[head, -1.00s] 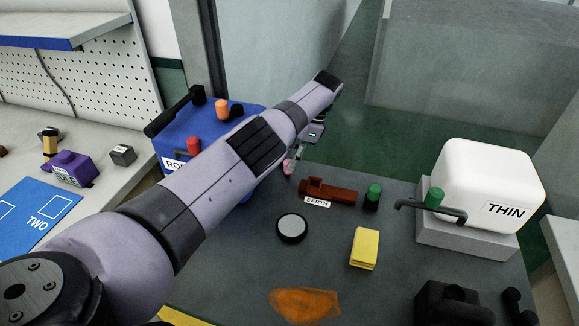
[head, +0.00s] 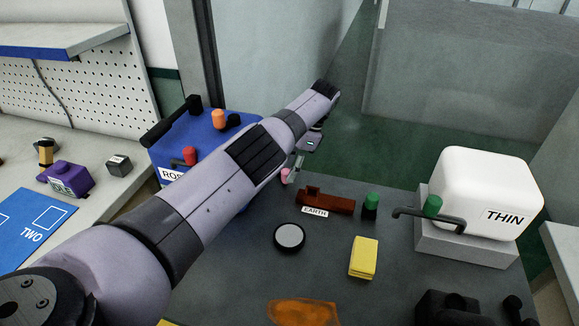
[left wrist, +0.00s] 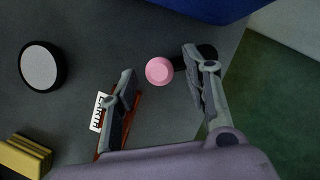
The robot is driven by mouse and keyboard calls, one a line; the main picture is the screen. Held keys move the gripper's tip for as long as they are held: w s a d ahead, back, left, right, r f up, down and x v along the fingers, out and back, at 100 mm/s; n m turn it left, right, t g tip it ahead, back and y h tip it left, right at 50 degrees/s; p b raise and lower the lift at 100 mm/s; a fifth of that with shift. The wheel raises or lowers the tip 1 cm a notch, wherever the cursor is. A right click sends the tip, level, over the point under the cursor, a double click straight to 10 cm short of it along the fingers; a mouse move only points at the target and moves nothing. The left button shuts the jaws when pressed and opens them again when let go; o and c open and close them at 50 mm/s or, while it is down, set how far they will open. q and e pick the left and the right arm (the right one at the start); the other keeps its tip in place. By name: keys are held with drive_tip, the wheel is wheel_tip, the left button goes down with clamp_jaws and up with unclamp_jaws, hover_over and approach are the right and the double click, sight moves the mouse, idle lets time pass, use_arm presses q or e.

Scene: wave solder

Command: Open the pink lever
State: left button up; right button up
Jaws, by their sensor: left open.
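The pink lever shows as a round pink knob (left wrist: 159,71) in the left wrist view, with a dark part beside it toward the right finger. In the head view the pink knob (head: 285,175) is small, just beyond the red-brown EARTH block and partly hidden by my gripper and arm. My left gripper (head: 297,166) is open above it. In the left wrist view the fingers of my left gripper (left wrist: 160,66) stand on either side of the knob, with gaps visible. I cannot tell how far above it they are. My right gripper is not in view.
The EARTH block (head: 325,201) lies close to the left finger. A green-topped knob (head: 370,204), a grey-white disc (head: 290,237) and a yellow block (head: 363,258) are nearby. A blue machine (head: 215,135) stands behind my arm, and a white THIN box (head: 490,190) is at right.

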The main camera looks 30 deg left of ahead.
use_arm(q)
wheel_tip(320, 180, up, 10)
idle(0.6)
idle(0.4)
